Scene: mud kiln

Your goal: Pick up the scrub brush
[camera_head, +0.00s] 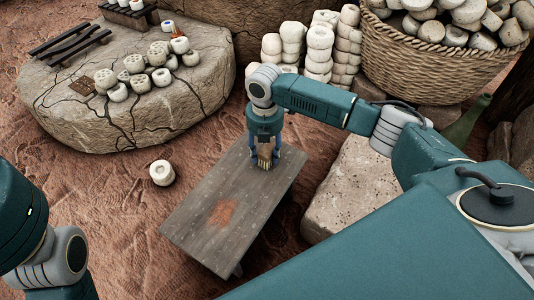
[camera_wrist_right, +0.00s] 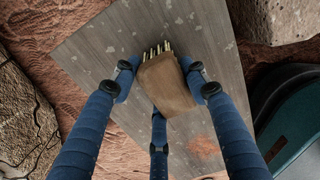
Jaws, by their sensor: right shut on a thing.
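The scrub brush (camera_head: 264,153) is a small brown block with pale bristles, at the far end of a low wooden table. In the right wrist view the brush (camera_wrist_right: 166,86) lies between the fingers, with its bristle tips showing at its upper edge. My right gripper (camera_head: 264,160) points down over the table and is shut on the brush, with fingers on both sides of it. Whether the brush touches the tabletop is hard to tell. My left arm shows at the left edge, but its gripper is out of view.
The wooden table (camera_head: 202,232) has a reddish patch and is otherwise bare. A pale ring-shaped piece (camera_head: 162,173) lies on the ground to its left. A cracked stone slab (camera_head: 60,105) bears several pale pieces. A stone block (camera_head: 345,190) stands right of the table, below a wicker basket (camera_head: 400,60).

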